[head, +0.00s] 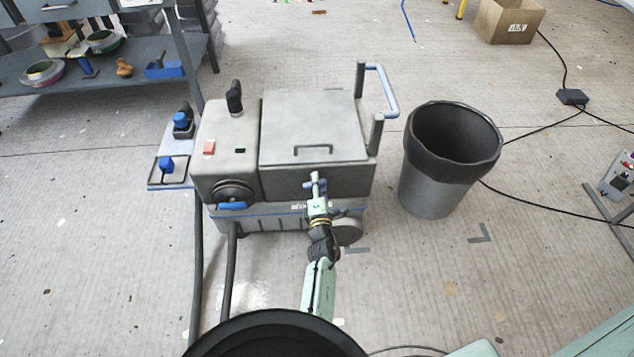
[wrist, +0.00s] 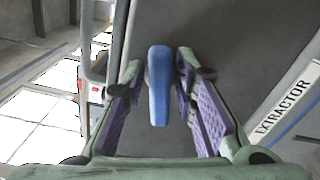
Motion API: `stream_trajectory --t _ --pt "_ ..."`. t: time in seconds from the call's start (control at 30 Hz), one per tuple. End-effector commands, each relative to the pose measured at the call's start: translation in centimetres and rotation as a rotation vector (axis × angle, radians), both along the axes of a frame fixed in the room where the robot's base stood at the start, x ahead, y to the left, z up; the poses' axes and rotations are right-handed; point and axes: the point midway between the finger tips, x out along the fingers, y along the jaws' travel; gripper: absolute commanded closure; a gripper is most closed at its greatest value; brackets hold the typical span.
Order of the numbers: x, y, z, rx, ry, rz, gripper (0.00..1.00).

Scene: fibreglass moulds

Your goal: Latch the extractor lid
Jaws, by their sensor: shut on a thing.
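The extractor (head: 228,155) is a grey box-shaped machine on the floor, labelled EXTRACTOR on its front in the wrist view (wrist: 288,100). Its lid (head: 310,115), with a thin dark handle on top, lies flat over the right part of the box. A blue latch lever (wrist: 158,90) stands between my fingers in the wrist view. My gripper (head: 317,187) is at the front of the box below the lid edge, and its purple-padded fingers (wrist: 160,68) are shut on the lever. The latch's catch is hidden, so I cannot tell whether it is engaged.
A dark bin (head: 430,190) stands to the right of the extractor. A blue-topped push handle (head: 385,88) rises at its back right. A hose (head: 228,270) runs from its front left. A shelf unit (head: 130,75) is at the upper left. Cables cross the floor at right.

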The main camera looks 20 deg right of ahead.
Motion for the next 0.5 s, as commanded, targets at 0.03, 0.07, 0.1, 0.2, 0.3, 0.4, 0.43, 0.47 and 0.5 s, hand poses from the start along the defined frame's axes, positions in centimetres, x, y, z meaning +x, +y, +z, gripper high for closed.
stream_trajectory --t 0.03,0.07,0.1,0.2,0.3,0.4,0.43,0.47,0.5 --pt "0.18 -0.13 0.31 0.033 -0.013 -0.001 1.00" --pt "0.18 -0.12 0.29 0.055 -0.019 -0.001 1.00" --pt "0.18 -0.12 0.27 0.082 -0.027 -0.001 1.00" --pt "0.19 -0.12 0.23 0.140 -0.045 -0.001 1.00" --pt "0.21 -0.11 0.22 0.188 -0.059 0.000 1.00" --pt "0.22 -0.10 0.20 0.223 -0.070 0.000 1.00" --pt "0.22 -0.11 0.19 0.232 -0.072 0.000 1.00" --pt "0.22 -0.11 0.19 0.239 -0.074 0.000 1.00" --pt "0.22 -0.11 0.18 0.248 -0.076 0.000 1.00"
